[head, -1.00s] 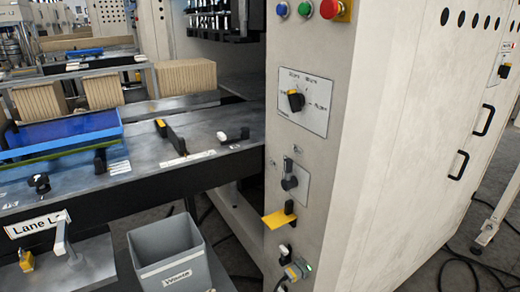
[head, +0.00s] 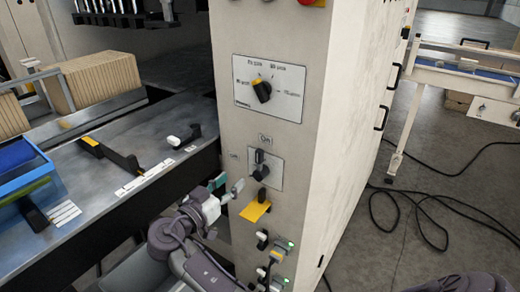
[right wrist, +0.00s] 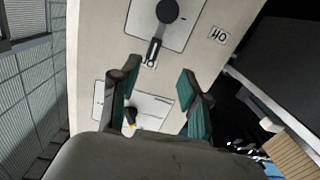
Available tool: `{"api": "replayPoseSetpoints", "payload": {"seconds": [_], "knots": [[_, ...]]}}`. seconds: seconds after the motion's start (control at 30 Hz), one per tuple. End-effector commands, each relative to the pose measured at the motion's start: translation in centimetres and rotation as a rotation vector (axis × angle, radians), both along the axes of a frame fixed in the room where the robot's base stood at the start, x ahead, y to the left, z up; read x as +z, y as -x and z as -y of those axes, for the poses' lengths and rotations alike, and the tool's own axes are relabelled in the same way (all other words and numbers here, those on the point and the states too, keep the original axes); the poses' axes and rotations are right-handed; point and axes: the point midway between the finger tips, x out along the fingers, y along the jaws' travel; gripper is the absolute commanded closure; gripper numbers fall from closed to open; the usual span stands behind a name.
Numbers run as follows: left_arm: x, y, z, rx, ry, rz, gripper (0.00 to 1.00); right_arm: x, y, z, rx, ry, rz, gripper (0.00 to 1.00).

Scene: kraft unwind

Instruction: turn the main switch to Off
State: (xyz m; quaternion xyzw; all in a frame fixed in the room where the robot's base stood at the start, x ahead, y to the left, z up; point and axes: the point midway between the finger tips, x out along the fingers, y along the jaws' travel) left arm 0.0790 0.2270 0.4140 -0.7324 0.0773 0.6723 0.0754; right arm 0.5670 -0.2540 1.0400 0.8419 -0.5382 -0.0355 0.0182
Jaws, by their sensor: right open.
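The main switch (head: 260,160) is a dark rotary handle on a light plate on the cabinet's front, below a large selector dial. Its handle points up, toward the "On" label (head: 265,138); a small label that looks like "Off" (head: 234,155) is to its left. My right gripper (head: 228,186) is open and empty, just left of and below the switch, apart from it. In the right wrist view the scene is upside down: the switch handle (right wrist: 153,50) lies beyond the open fingers (right wrist: 160,95), near the "Off" label (right wrist: 218,33). My left gripper is not in view.
The selector dial (head: 262,89) sits above the switch. A yellow tab (head: 255,210) sticks out just below it, with small switches and green lights lower down. A metal bench (head: 110,165) stands to the left. Black cables (head: 440,170) lie on the floor at right.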

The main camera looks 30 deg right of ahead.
Motion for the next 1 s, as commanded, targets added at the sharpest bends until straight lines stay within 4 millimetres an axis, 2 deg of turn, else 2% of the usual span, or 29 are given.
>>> {"api": "replayPoseSetpoints", "payload": {"seconds": [0.03, 0.17, 0.27, 0.7, 0.83, 1.0], "knots": [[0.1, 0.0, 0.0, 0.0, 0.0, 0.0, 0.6, 1.4, 0.2, 0.0, -0.021, 0.004, 0.045, 0.54], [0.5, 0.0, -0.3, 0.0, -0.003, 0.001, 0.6, 2.6, 0.3, 0.7, -0.045, 0.009, 0.087, 0.54], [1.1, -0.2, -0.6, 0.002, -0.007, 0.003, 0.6, 2.7, -0.2, 2.0, -0.046, 0.012, 0.085, 0.54], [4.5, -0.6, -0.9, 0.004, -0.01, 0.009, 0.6, 2.7, -3.6, 10.2, -0.043, 0.011, 0.079, 0.54], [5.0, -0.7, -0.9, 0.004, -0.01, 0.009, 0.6, 2.5, -4.3, 11.7, -0.042, 0.011, 0.079, 0.54], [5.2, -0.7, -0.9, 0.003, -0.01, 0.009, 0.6, 2.3, -4.7, 12.7, -0.04, 0.008, 0.081, 0.54]]}}
